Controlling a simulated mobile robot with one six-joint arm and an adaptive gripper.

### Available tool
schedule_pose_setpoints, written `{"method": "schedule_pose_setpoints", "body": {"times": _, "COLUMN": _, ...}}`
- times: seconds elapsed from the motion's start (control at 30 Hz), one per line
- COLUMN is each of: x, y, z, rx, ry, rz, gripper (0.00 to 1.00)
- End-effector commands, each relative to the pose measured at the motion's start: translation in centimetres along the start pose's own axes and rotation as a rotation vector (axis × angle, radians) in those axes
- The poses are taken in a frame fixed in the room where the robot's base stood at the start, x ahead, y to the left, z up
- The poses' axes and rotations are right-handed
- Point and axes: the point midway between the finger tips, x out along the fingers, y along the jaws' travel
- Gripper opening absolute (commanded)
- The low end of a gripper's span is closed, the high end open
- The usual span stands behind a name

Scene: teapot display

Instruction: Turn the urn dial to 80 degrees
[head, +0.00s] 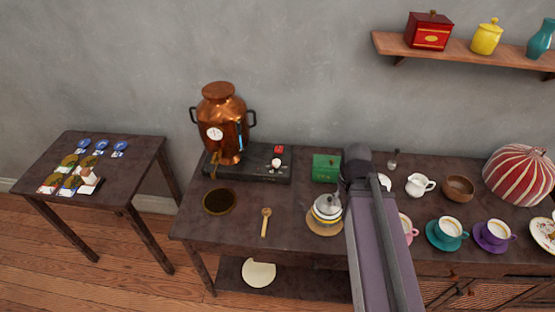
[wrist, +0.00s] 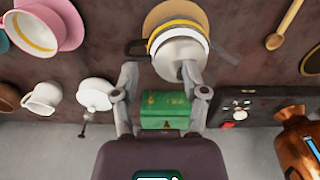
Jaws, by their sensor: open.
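The copper urn (head: 222,130) stands on a black base (head: 250,174) at the left of the main table. The base carries a pale round dial (head: 276,163) with small marks around it and a red patch behind it. In the wrist view the dial (wrist: 240,115) is to the right of my gripper, with part of the urn (wrist: 300,140) at the right edge. My gripper (wrist: 160,74) is open and empty, above the table near the green box and the teapot, apart from the dial. In the head view I cannot make out its fingers. The dial's exact angle is too small to read.
A green box (head: 326,168) stands right of the urn base. A white teapot with a yellow band (head: 327,208) sits on a round mat in front. A wooden spoon (head: 266,221) and a dark round tray (head: 220,202) lie nearby. Cups and a creamer (head: 419,185) stand to the right.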

Motion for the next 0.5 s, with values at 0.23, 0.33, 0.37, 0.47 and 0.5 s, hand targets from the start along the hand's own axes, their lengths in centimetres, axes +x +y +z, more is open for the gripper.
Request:
{"method": "schedule_pose_setpoints", "body": {"times": 0.23, "x": 0.0, "y": 0.0, "z": 0.0, "rx": 0.0, "ry": 0.0, "rz": 0.0, "gripper": 0.66}}
{"method": "schedule_pose_setpoints", "body": {"times": 0.33, "x": 0.0, "y": -0.1, "z": -0.2, "rx": 0.004, "ry": 0.0, "rz": 0.0, "gripper": 0.83}}
{"method": "schedule_pose_setpoints", "body": {"times": 0.37, "x": -0.1, "y": -0.2, "z": -0.4, "rx": 0.007, "ry": 0.0, "rz": 0.0, "gripper": 0.83}}
{"method": "schedule_pose_setpoints", "body": {"times": 0.47, "x": -0.2, "y": -0.7, "z": -1.5, "rx": 0.03, "ry": 0.0, "rz": 0.0, "gripper": 0.83}}
{"method": "schedule_pose_setpoints", "body": {"times": 0.5, "x": -0.3, "y": -0.9, "z": -2.2, "rx": 0.048, "ry": 0.0, "rz": 0.0, "gripper": 0.83}}
